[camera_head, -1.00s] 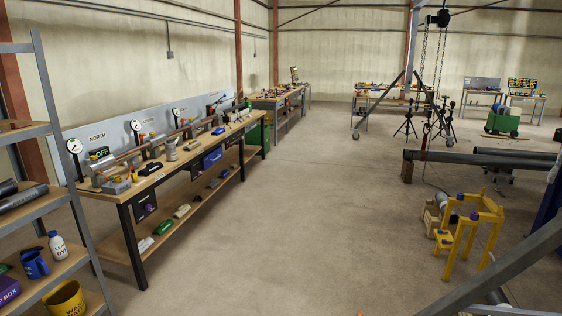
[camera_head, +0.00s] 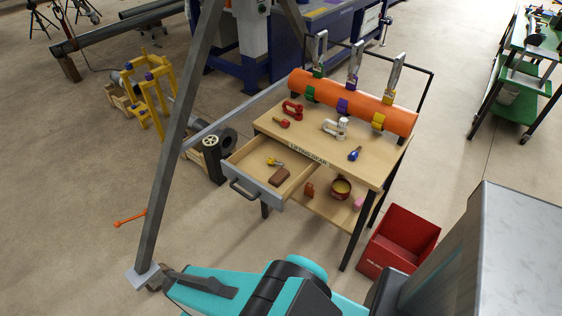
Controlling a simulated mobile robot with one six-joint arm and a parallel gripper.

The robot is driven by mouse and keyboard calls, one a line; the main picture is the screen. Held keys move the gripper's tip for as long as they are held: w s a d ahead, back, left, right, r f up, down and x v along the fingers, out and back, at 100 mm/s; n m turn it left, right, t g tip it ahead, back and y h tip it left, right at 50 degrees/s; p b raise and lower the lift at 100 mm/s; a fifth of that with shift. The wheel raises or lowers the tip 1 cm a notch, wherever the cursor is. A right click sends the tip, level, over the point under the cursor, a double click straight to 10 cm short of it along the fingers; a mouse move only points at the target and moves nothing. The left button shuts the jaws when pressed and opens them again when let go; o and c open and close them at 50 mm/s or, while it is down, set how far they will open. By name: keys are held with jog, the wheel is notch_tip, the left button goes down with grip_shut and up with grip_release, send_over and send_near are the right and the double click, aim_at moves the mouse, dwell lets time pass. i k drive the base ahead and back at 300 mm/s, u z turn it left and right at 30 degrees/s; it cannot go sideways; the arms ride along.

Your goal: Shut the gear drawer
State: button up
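The gear drawer (camera_head: 262,190) is a shallow wooden drawer with a grey front and a dark bar handle (camera_head: 243,191). It stands pulled out from the lifting gear bench (camera_head: 306,130) toward the lower left. A small yellow item (camera_head: 275,162) and a brown block (camera_head: 280,176) lie inside it. Teal and dark links of my arm (camera_head: 290,285) cross the bottom of the view, in front of the bench and apart from the drawer. I cannot make out any gripper fingers in the view.
An orange cylinder (camera_head: 350,101) with clamps lies on the bench top beside shackles. A red bin (camera_head: 402,240) stands right of the bench. A grey slanted leg (camera_head: 180,150) stands left of the drawer, with an orange tool (camera_head: 131,218) on the floor beside it. Floor lies open at left.

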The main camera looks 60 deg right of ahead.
aim_at(248, 167)
jog(key=z, duration=4.45)
jog(key=i, duration=0.1)
jog(key=u, duration=3)
jog(key=k, duration=0.9)
jog(key=u, duration=0.15)
jog(key=i, duration=0.85)
